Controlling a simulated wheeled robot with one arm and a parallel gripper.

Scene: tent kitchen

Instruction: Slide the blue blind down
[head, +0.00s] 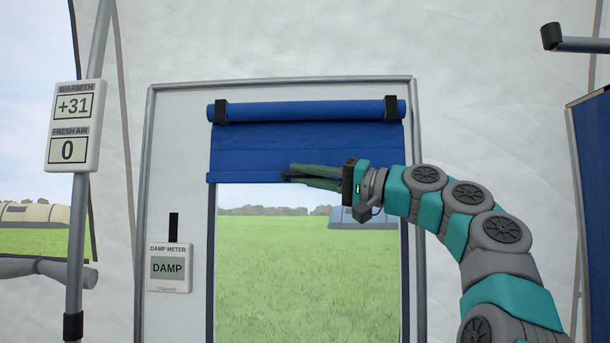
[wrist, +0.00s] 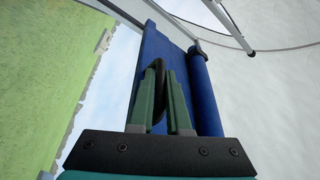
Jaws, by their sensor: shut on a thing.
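The blue blind (head: 300,146) hangs from a blue roll (head: 305,111) at the top of the window, held by two black brackets. Its bottom edge covers only the upper part of the opening; grass and sky show below it. My gripper (head: 290,174) reaches in from the right at the blind's lower edge, near its middle. In the wrist view the green fingers (wrist: 160,98) are close together around a dark loop at the blind (wrist: 150,60). The fingers hide part of that loop. The roll also shows in the wrist view (wrist: 205,90).
A damp meter (head: 170,268) reading DAMP is mounted left of the window. A sign (head: 73,126) on a pole (head: 85,200) at far left reads warmth +31 and fresh air 0. A dark blue panel (head: 595,165) stands at the right edge. The space below the blind is clear.

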